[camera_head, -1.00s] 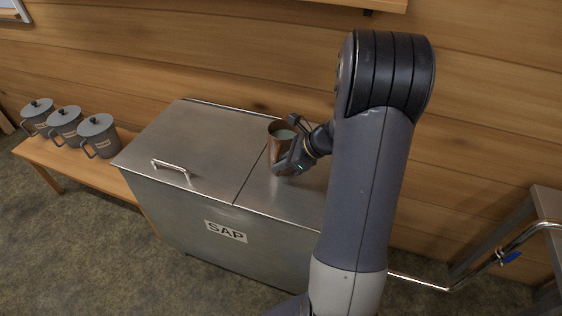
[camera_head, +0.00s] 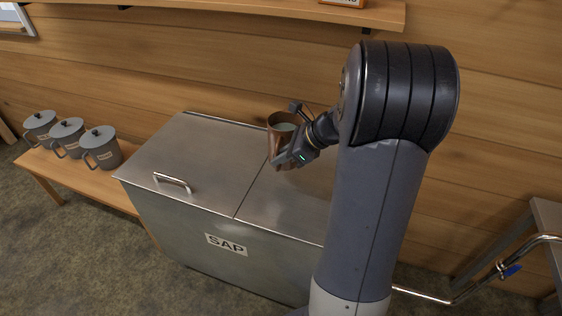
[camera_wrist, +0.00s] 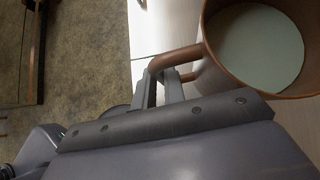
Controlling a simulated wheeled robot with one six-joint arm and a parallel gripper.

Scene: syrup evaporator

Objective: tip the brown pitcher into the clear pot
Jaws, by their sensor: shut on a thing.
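The brown pitcher (camera_head: 274,142) is upright over the back of the right lid half of the metal SAP bin. It holds a pale greenish-white liquid, which also shows in the wrist view, where the pitcher (camera_wrist: 208,72) fills the upper right. My gripper (camera_head: 283,161) is on its near side. In the wrist view my gripper (camera_wrist: 166,82) is shut on the pitcher's handle. The pitcher seems to be above the lid, but its base is partly hidden by my gripper, so the gap is unclear. The clear pot is not in view.
The SAP bin (camera_head: 190,245) has a flat steel lid with a handle (camera_head: 172,181). Several lidded grey pots (camera_head: 102,150) stand on a wooden bench (camera_head: 60,178) at left. A shelf (camera_head: 230,12) runs along the wall above. A pipe with a blue valve (camera_head: 510,270) is at right.

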